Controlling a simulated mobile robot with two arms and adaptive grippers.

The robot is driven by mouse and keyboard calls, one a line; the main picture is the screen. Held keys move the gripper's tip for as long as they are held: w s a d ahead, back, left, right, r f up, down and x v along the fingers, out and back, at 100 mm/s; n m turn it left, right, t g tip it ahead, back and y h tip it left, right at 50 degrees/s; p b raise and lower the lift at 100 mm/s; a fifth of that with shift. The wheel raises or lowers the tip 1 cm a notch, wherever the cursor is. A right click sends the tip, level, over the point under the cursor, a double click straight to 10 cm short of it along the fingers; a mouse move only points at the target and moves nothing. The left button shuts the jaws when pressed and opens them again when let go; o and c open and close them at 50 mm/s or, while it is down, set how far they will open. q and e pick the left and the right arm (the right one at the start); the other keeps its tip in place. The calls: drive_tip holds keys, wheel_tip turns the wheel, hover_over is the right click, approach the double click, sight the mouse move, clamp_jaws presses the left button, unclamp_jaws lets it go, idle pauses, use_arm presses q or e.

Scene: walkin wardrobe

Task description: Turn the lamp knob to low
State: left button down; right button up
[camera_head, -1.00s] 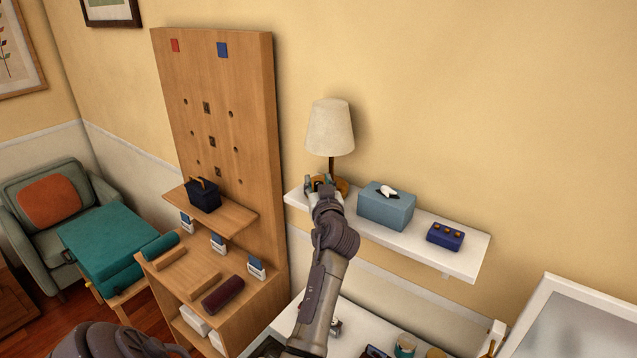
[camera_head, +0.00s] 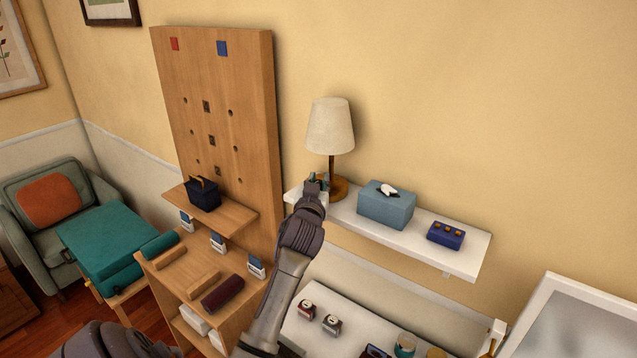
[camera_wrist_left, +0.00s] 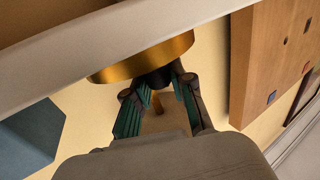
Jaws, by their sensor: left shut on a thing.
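The lamp (camera_head: 330,125) with a cream shade and a round golden-brown base stands at the left end of the white wall shelf. My left gripper (camera_head: 314,181) is at the near left side of the base. In the left wrist view, the golden base (camera_wrist_left: 150,60) shows at the top centre, with a dark knob (camera_wrist_left: 155,78) against it. The teal-padded fingers of my left gripper (camera_wrist_left: 160,90) are on either side of the knob and shut on it. The knob's setting cannot be read. My right gripper is not in view.
A blue tissue box (camera_head: 386,205) and a dark blue box with orange buttons (camera_head: 445,235) stand farther right on the shelf (camera_head: 400,238). A tall wooden pegboard (camera_head: 225,130) rises close to the left of the lamp. A lower white surface holds small items.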

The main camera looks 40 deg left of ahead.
use_arm(q)
drive_tip(key=m+t+h, duration=0.2)
drive_tip(key=h, duration=0.1)
drive_tip(key=shift+a+m+h, duration=0.1)
drive_tip(key=shift+m+h, duration=0.2)
drive_tip(key=shift+m, duration=0.1)
drive_tip(key=m+h, duration=0.2)
drive_tip(key=h, duration=0.1)
drive_tip(key=shift+t+b, duration=0.3)
drive_tip(key=shift+t, duration=0.1)
drive_tip(key=m+h+b, duration=0.1)
drive_tip(key=h, duration=0.1)
drive_tip(key=shift+f+m+h, duration=0.15)
drive_tip(key=shift+m+h, duration=0.25)
drive_tip(key=shift+m+h+b, duration=0.7)
drive_tip(key=shift+h+b, duration=0.2)
drive_tip(key=shift+h, duration=0.7)
drive_tip(key=c, duration=1.3)
unclamp_jaws()
drive_tip(key=o, duration=0.3)
drive_tip(key=shift+w, duration=0.15)
